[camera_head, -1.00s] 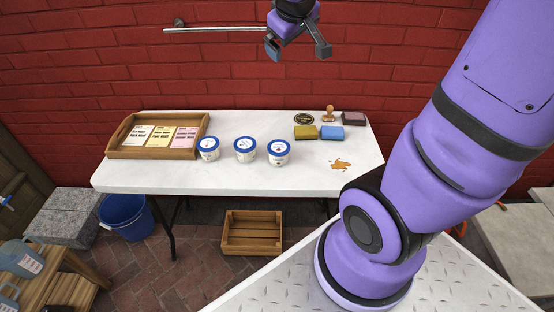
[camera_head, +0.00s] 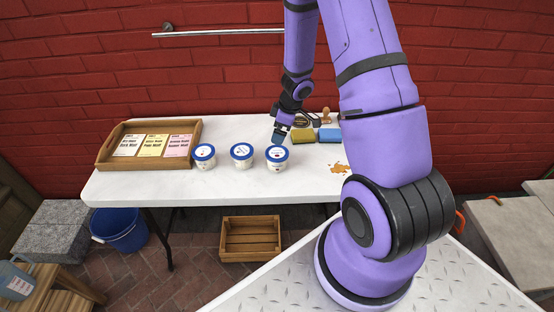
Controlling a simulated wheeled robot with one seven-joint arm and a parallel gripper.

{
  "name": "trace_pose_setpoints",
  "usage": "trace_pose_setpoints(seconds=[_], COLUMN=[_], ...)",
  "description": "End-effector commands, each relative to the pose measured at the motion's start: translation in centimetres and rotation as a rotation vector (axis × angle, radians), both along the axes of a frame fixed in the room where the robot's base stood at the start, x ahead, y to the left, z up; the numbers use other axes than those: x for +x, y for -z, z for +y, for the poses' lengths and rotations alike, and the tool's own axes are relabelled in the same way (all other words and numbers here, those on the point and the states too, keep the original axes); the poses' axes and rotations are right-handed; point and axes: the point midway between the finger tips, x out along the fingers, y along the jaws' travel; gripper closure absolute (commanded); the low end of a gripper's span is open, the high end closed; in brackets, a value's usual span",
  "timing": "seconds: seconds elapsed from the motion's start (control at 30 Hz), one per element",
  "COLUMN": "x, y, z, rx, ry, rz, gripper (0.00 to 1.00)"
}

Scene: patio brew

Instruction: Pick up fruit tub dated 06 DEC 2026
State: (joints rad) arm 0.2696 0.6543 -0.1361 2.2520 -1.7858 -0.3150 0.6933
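Three white tubs with blue lids stand in a row on the white table (camera_head: 240,182): the left tub (camera_head: 204,162), the middle tub (camera_head: 242,160) and the right tub (camera_head: 277,163). Marks on the lids are too small to read, so I cannot tell which is dated 06 DEC 2026. My gripper (camera_head: 278,138) points down just above or behind the right tub's lid. It is small and partly merged with my wrist, so its opening and any contact with the tub are unclear.
A wooden tray (camera_head: 190,160) with printed cards lies left. A yellow sponge (camera_head: 303,135), a blue sponge (camera_head: 330,135) and a stamp (camera_head: 326,114) are right, near an orange-brown spill (camera_head: 339,168). A wooden crate (camera_head: 250,249) and blue bucket (camera_head: 121,236) are on the floor.

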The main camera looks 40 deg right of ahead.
Motion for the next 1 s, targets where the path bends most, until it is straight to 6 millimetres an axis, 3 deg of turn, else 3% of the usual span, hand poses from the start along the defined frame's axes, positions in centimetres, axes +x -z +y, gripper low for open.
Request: trace_pose_setpoints(seconds=[0.17,0.5,0.77,1.0], x=[-0.8,0.0,0.1,-0.1], y=[2.1,6.4,7.7,10.4], z=[0.2,1.0,1.2,1.4], rx=[0.035,0.037,0.035,0.036], ry=[-0.027,-0.028,-0.028,-0.029], rz=[0.039,0.041,0.040,0.042], gripper=[0.00,0.00,0.00,0.00])
